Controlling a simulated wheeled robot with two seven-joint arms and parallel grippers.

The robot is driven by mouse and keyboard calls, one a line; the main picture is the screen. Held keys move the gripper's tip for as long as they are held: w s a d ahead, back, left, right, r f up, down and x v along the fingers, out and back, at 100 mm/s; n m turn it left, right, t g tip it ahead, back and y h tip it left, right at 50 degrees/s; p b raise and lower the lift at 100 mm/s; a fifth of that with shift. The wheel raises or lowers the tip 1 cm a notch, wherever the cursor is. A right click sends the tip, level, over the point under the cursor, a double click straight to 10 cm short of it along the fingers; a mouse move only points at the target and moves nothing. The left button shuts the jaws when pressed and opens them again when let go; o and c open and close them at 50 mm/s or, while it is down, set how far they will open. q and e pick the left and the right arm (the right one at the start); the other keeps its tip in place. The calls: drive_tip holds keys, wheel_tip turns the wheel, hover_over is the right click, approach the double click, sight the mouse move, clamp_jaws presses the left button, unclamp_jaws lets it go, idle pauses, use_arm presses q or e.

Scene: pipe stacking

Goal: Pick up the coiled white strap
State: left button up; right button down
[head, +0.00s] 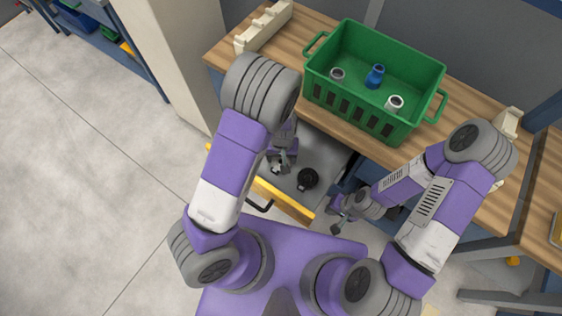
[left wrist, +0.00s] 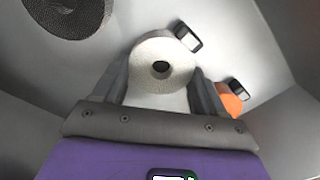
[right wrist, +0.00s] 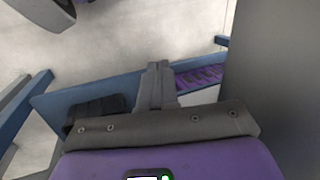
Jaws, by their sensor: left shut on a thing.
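The coiled white strap (left wrist: 152,92) sits between the two fingers of my left gripper (left wrist: 161,84) in the left wrist view, its round hole facing the camera and a dark buckle at its upper right. My left gripper is shut on it, inside the open drawer. In the head view, a small bit of the white strap (head: 275,169) shows beside the left fingers; my forearm hides part of the area. My right gripper (right wrist: 156,72) is shut and empty, its fingers together, to the right of the drawer.
A black coiled strap (head: 307,179) and an orange one (left wrist: 230,100) lie in the same grey drawer. The drawer front (head: 285,199) has a yellow edge. A green crate (head: 345,110) with several pipe pieces stands on the wooden table (head: 316,121) above.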

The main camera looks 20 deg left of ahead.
use_arm(q)
drive_tip(key=shift+c, duration=0.9)
